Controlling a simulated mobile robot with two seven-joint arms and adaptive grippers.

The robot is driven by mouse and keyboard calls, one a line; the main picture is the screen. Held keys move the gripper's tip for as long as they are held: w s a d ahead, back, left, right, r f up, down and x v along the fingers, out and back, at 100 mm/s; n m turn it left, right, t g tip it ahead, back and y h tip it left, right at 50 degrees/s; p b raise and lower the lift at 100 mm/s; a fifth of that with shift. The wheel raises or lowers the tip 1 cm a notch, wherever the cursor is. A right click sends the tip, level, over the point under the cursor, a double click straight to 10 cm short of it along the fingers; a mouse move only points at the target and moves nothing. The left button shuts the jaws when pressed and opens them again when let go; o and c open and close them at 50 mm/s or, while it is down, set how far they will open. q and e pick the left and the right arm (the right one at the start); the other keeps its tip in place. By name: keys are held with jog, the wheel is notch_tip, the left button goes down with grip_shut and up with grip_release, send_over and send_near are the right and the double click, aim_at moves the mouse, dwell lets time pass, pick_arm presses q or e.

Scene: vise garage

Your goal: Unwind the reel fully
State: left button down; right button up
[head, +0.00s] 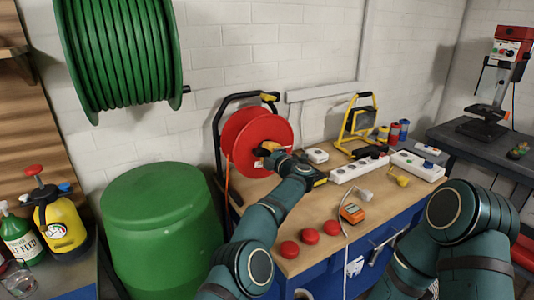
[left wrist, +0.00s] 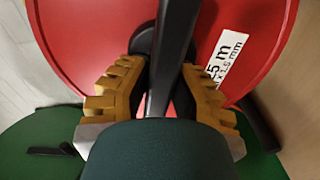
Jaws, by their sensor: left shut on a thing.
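The red cable reel (head: 278,130) stands upright in a black frame (head: 216,135) at the back left of the workbench. An orange cable (head: 227,190) hangs down on its left side. My left gripper (head: 268,150) is at the front face of the reel, near its hub. In the left wrist view its yellow fingers (left wrist: 160,88) are shut around a black handle (left wrist: 174,45) in front of the red disc (left wrist: 85,45). A white label (left wrist: 226,62) shows on the disc. My right arm is at the lower right, and its gripper is out of view.
White power strips (head: 358,168), a yellow work lamp (head: 358,122), an orange meter (head: 351,213) and red knobs (head: 310,236) are on the workbench (head: 330,198). A green barrel (head: 160,230) stands left of it. A green hose reel (head: 120,50) hangs above.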

aim_at(269, 154)
pick_arm(q)
jog(key=shift+r, duration=0.2)
jog(key=c, duration=0.8)
grip_release()
jog(key=shift+w+f, duration=0.1)
jog(key=shift+s+d, duration=0.5)
jog(key=shift+s, duration=0.05)
jog(key=shift+v, duration=0.9)
jog(key=v, duration=0.8)
jog(key=shift+s+d+f, duration=0.1)
jog(key=shift+s, duration=0.3)
